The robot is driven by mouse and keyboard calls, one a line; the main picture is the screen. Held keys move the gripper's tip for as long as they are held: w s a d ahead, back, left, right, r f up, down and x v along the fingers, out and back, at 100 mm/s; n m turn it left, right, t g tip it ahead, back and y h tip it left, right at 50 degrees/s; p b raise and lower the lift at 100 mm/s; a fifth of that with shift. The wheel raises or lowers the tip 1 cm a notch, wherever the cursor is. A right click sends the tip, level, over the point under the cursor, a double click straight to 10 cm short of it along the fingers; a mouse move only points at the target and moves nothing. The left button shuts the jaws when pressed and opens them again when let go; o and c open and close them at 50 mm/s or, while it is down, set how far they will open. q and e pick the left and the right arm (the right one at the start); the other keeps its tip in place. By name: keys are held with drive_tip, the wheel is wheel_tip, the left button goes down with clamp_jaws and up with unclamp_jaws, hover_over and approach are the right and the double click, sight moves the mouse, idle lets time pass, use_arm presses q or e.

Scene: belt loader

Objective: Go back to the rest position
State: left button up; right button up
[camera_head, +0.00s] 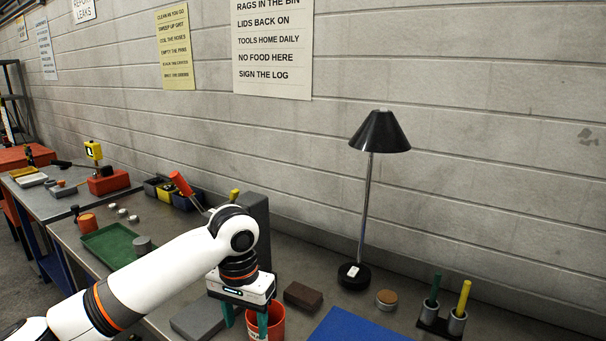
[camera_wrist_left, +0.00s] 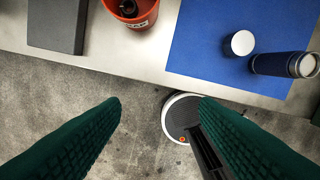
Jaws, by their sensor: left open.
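My left gripper (camera_head: 246,322) is open, with its teal fingers pointing down at the front of the bench in the head view. An orange-red bucket (camera_head: 277,326) shows just beside and partly behind its fingers. In the left wrist view the two green fingers of the same gripper (camera_wrist_left: 160,110) are wide apart with nothing between them. My right gripper is in neither view.
A blue mat (camera_wrist_left: 205,50) carries a white round lid (camera_wrist_left: 242,43) and a dark cylinder (camera_wrist_left: 270,65). A grey slab (camera_head: 197,319), a brown block (camera_head: 303,295), a black lamp (camera_head: 380,132) and a pen holder (camera_head: 438,322) stand around. A green tray (camera_head: 108,244) lies left, beyond my arm.

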use_arm(q)
drive_tip(key=s+d+f+m+t+h, duration=0.1)
drive_tip(key=s+d+f+h, duration=0.15)
drive_tip(key=s+f, duration=0.45)
drive_tip(key=s+d+f+m+t+h, duration=0.1)
drive_tip(key=s+d+f+h, duration=0.15)
drive_tip(key=s+f, duration=0.45)
drive_tip(key=s+a+f+n+t+y, duration=0.1)
drive_tip(key=s+a+f+n+y, duration=0.2)
drive_tip(key=s+a, duration=0.45)
drive_tip(key=s+a+f+n+y, duration=0.1)
drive_tip(key=s+a+f+y, duration=0.1)
drive_tip(key=s+a+f, duration=0.35)
wheel_tip(320, 180, down, 26)
drive_tip(key=s+a+g, duration=0.1)
drive_tip(key=s+a, duration=0.1)
drive_tip(key=s+a+f+g+b, duration=0.1)
drive_tip(key=s+a+f, duration=0.2)
drive_tip(key=s+f, duration=1.3)
drive_tip(key=shift+f, duration=0.15)
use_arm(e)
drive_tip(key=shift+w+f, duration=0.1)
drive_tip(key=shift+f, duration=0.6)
